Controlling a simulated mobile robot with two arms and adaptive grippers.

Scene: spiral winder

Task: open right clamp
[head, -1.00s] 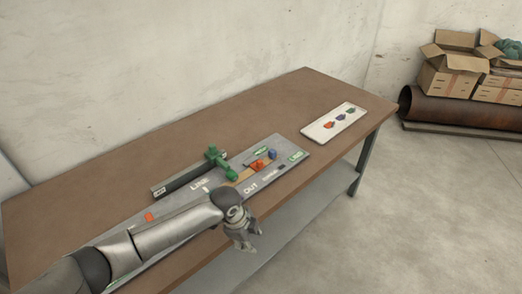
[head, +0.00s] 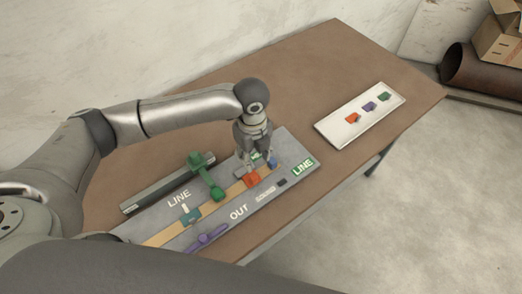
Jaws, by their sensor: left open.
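The grey board (head: 300,148) with "LINE" and "OUT" labels lies on the table, with a tan strip along it. My left gripper (head: 257,167) points down, open, just above the board's right part beside these two pieces. Its fingers partly hide a small green part there, and I cannot tell whether they touch anything. I cannot tell for sure which part is the right clamp. My right gripper is not in view.
A white tray (head: 330,132) with red, purple and green pieces lies on the table to the right. A dark bar (head: 160,192) runs along the board's back edge. A teal piece (head: 190,215) and a purple lever (head: 206,237) lie further left. The table's back is clear.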

